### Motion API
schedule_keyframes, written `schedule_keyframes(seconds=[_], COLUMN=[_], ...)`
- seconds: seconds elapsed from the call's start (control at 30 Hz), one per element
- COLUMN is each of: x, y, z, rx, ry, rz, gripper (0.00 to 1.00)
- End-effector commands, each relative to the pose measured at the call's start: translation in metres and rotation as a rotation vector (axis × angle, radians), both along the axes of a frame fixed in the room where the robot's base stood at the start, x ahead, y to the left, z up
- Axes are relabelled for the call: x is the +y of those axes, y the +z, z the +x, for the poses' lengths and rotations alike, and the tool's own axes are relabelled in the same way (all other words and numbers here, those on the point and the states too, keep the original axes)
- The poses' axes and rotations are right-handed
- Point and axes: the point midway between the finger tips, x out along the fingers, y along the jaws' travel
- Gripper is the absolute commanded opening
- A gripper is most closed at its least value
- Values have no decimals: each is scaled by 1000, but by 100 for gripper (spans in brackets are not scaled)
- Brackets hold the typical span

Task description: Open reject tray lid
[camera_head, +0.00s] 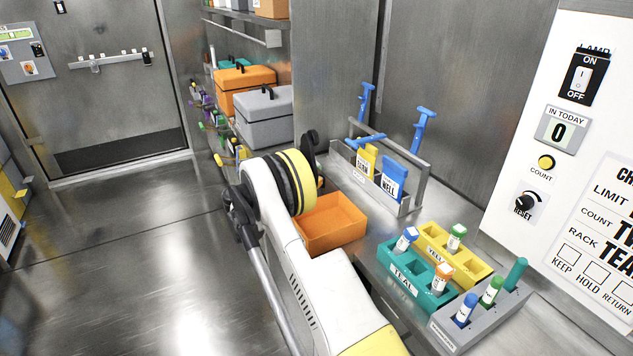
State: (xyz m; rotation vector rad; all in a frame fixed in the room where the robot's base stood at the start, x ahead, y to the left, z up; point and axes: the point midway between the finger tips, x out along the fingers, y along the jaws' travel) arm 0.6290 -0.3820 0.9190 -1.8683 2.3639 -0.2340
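An orange open-topped tray (335,231) sits on the metal counter in the middle of the view. Its left side is partly covered by my arm. I see no label on it, so I cannot tell whether it is the reject tray. Its inside looks empty, and I cannot make out a lid. My white arm with black and yellow rings crosses in front of the counter beside this tray. A dark part shows just behind the rings. My gripper's fingers are not visible.
A teal rack (421,291), a yellow rack (441,235) and a grey rack (441,337) hold capped vials at the right. A metal holder (411,212) with blue-handled tools stands behind. Orange (243,97) and grey (262,137) cases stand at the back. The floor at left is clear.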

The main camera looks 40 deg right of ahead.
Motion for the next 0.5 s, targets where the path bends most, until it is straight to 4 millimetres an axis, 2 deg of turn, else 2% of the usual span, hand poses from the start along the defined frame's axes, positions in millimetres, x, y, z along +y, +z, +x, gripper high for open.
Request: schedule_keyframes(seconds=[0.27,0.3,0.33,0.37,0.5], x=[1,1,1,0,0], y=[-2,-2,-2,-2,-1], z=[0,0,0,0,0], rx=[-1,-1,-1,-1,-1], ry=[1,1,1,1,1], rz=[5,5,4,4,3], gripper=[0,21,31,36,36])
